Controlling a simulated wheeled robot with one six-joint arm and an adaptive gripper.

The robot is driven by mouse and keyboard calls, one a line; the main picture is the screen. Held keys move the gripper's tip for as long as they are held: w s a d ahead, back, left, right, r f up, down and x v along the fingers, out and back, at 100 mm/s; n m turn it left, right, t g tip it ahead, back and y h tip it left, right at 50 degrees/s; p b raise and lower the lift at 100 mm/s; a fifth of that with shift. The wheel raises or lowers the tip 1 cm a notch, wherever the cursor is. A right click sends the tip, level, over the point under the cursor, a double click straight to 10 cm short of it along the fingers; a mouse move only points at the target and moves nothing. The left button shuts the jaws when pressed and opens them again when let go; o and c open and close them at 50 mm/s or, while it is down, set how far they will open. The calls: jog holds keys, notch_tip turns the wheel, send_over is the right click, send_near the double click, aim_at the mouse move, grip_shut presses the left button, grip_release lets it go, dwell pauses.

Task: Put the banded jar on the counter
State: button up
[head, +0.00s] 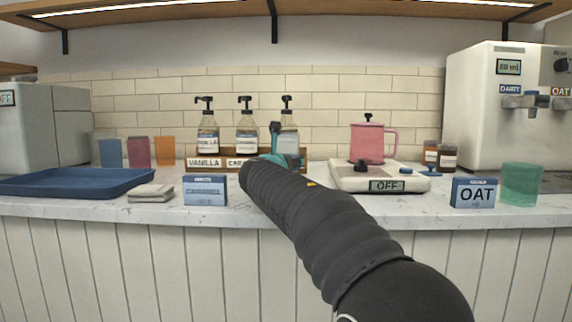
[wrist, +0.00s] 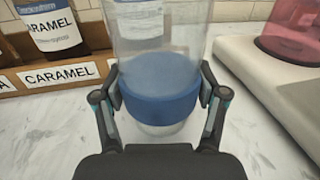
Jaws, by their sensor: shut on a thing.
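The banded jar (wrist: 160,100) is clear, with a wide blue band around its lower part. It is upright in the wrist view, between the two fingers of my gripper (wrist: 160,95), which press on the band from both sides. Its base is low over the marble counter (wrist: 45,130); I cannot tell whether it touches. The counter (head: 330,212) shows there too.
The syrup rack (head: 208,163) with pump bottles stands just behind the jar. A scale or burner marked OFF (head: 345,180) with a pink pitcher (head: 367,143) is close on the right. A blue box (head: 205,191) is at front left. Bare counter lies around the jar.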

jog(key=shift+r, duration=0.1)
jog(key=o, duration=1.6)
jog(key=shift+f, duration=0.2)
jog(key=shift+r, duration=0.15)
